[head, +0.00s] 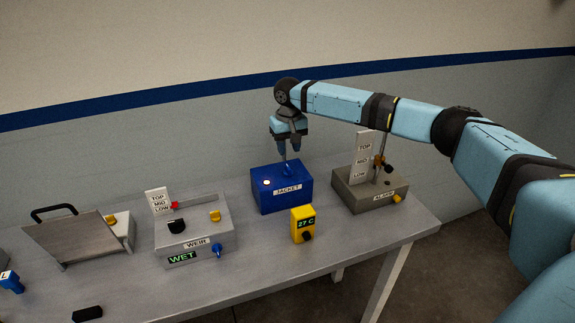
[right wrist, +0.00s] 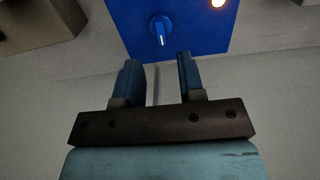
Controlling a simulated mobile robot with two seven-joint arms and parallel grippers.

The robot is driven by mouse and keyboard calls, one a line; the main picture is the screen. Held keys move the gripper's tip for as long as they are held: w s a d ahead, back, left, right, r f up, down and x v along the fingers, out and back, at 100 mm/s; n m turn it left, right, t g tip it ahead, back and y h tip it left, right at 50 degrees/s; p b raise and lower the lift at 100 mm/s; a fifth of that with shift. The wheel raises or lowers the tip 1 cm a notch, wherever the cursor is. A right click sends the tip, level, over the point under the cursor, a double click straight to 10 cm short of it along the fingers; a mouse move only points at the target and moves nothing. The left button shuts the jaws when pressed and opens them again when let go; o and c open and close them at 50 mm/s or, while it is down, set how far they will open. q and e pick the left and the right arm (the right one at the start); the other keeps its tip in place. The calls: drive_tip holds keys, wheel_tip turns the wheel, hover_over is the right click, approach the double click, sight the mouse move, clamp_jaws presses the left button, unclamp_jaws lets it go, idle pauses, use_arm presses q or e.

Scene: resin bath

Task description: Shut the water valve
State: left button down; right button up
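The blue box (head: 283,200) labelled JACKET stands on the table and carries a blue knob (head: 287,170) on top. In the right wrist view the knob (right wrist: 161,30) shows a pale mark pointing towards my fingers. A lit lamp (right wrist: 218,3) sits beside it. Another blue knob (head: 217,250) is on the front of the grey WEIR box (head: 222,237). No label reading water shows on either knob. My right gripper (head: 289,147) is above the JACKET knob, pointing down. Its fingers (right wrist: 160,78) are apart and empty, not around the knob. My left gripper is not in view.
The grey ALARM box (head: 375,200) with its upright scale stands to the right. A yellow 27 C unit (head: 303,224) stands in front. A hinged plate (head: 80,242) with a black handle is at left. Bare table (head: 265,262) lies in front.

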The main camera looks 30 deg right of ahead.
sight(288, 167)
wheel_tip(288, 167, down, 7)
drive_tip(key=shift+f, duration=0.1)
idle(0.3)
clamp_jaws()
